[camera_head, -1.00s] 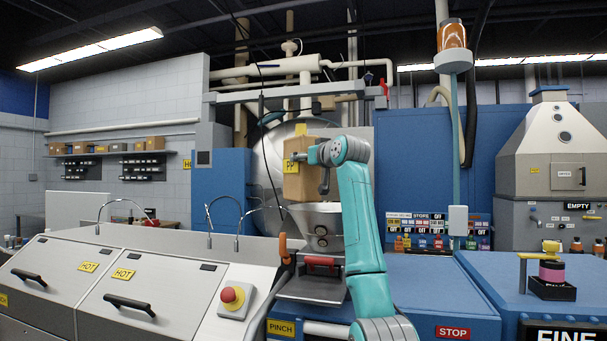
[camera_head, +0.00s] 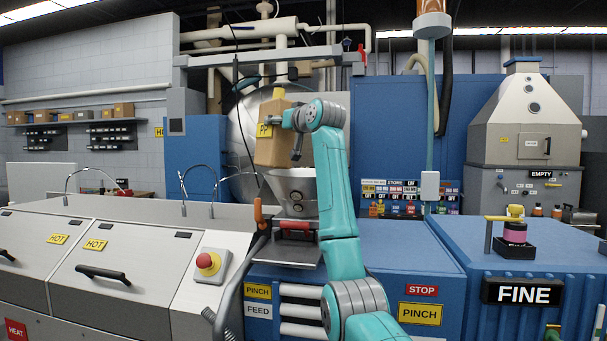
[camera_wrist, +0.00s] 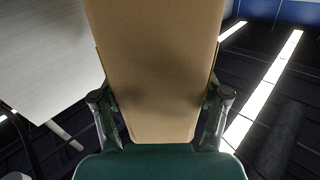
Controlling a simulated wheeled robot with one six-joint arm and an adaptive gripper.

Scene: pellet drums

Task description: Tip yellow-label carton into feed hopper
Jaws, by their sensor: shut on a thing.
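The brown carton (camera_head: 272,146) with a yellow label marked "PP" is held upright, slightly tilted, above the feed hopper (camera_head: 291,189). The hopper is a grey metal funnel on the blue machine. The carton's lower edge is close over the funnel's rim; I cannot tell whether they touch. My gripper (camera_head: 297,140) is shut on the carton from the right. In the wrist view the carton (camera_wrist: 155,60) fills the middle, with one finger of my gripper (camera_wrist: 158,112) against each side.
A red emergency button (camera_head: 208,262) sits on the grey cabinet at the left. An orange-handled lever (camera_head: 258,212) stands left of the hopper. A grey overhead beam (camera_head: 270,57) and a hanging cable are close to the carton.

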